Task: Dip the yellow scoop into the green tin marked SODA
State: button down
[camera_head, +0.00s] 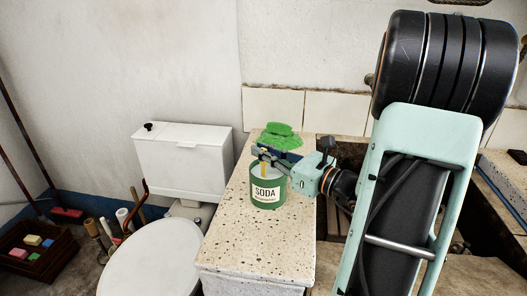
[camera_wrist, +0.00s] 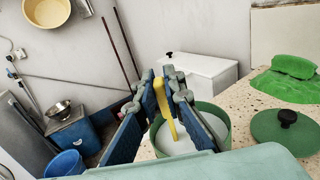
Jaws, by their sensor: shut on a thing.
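The green tin marked SODA (camera_head: 258,203) stands upright and open on the speckled stone counter, with its label facing the head camera. In the wrist view, white powder (camera_wrist: 180,147) shows inside the tin's green rim (camera_wrist: 223,128). My gripper (camera_head: 259,155) is over the tin's mouth and shut on the yellow scoop (camera_head: 264,165). In the wrist view the yellow scoop (camera_wrist: 164,108) stands steeply between the blue finger pads, its lower end against the powder in the picture. I cannot tell whether it touches the powder.
A green lid with a black knob (camera_wrist: 287,132) lies on the counter beside the tin. A bright green heap (camera_head: 280,140) lies behind the tin. A white cistern (camera_head: 182,160) and toilet (camera_head: 150,262) stand left of the counter. The counter's front part (camera_head: 260,245) is clear.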

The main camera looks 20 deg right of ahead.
dwell(0.4)
notch_tip(320, 180, up, 11)
jog(key=p, duration=0.9)
dwell(0.4)
dwell(0.5)
